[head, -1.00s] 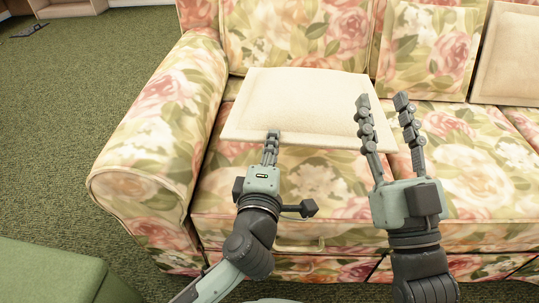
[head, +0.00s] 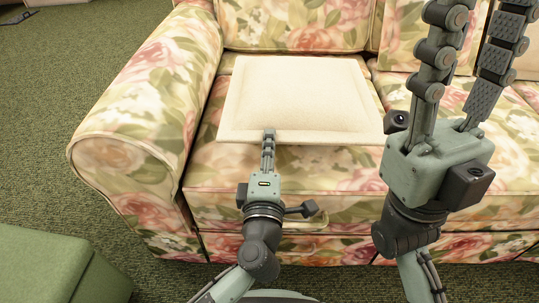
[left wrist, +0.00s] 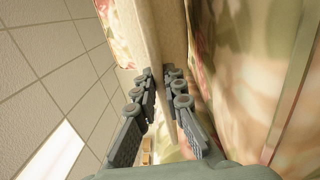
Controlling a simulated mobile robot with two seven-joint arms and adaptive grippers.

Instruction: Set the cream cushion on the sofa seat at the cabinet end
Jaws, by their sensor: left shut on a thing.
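The cream cushion (head: 300,95) lies nearly flat over the left end of the floral sofa's seat (head: 330,170), beside the left armrest. Its front edge reaches near the front of the seat. I cannot tell whether its underside touches the seat. My left gripper (head: 268,135) is shut on the cushion's front edge, left of its middle. In the left wrist view the fingers (left wrist: 165,75) pinch the cushion's edge (left wrist: 172,35). My right gripper (head: 478,25) is raised to the right of the cushion, open and empty, with its fingertips partly out of frame.
The sofa's left armrest (head: 150,110) stands close to the cushion. A green block-like seat (head: 60,265) is at the lower left. Part of another beige cushion (head: 525,62) shows behind my right gripper. Green carpet (head: 70,90) is open on the left.

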